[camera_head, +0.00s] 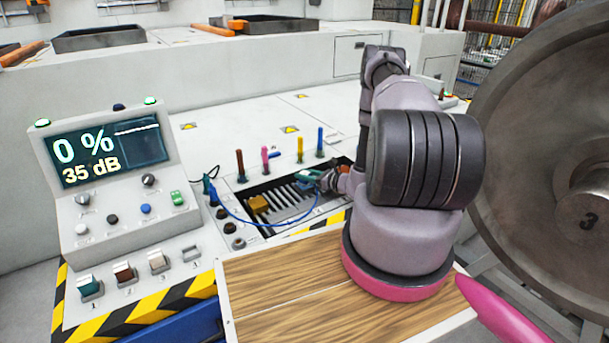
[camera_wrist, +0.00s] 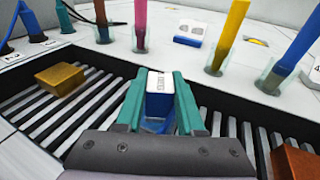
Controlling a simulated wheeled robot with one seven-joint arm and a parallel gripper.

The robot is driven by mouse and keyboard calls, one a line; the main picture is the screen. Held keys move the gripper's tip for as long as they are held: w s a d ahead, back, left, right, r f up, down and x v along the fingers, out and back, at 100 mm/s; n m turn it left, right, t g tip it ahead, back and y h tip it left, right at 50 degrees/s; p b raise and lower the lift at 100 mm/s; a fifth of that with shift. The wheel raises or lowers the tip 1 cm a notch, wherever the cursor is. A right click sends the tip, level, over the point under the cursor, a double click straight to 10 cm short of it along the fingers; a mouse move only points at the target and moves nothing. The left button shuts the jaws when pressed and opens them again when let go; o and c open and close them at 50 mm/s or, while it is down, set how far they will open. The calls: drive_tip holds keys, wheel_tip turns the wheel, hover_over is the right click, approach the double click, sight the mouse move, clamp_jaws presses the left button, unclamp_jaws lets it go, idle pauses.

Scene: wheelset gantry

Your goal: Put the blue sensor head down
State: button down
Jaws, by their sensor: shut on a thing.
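My gripper (camera_wrist: 158,102) has teal fingers shut on the blue sensor head (camera_wrist: 158,82), a small block with a white labelled top and blue sides. I cannot tell whether the sensor head touches the slats. In the head view my gripper (camera_head: 313,176) is at the back right of the tray (camera_head: 283,213), and the sensor head is hard to make out there. A blue cable (camera_head: 240,217) loops from the left side of the tray toward my gripper.
A gold block (camera_wrist: 60,78) lies on the slats at the left, and a copper block (camera_wrist: 295,160) at the right. Several coloured sticks stand in clear cups behind the tray, including a yellow one (camera_wrist: 228,35). A console (camera_head: 110,165) reads 0 % and 35 dB. A large wheel (camera_head: 540,130) stands right.

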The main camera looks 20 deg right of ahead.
drive_tip(key=c, duration=0.5)
unclamp_jaws()
drive_tip(key=shift+f, duration=0.1)
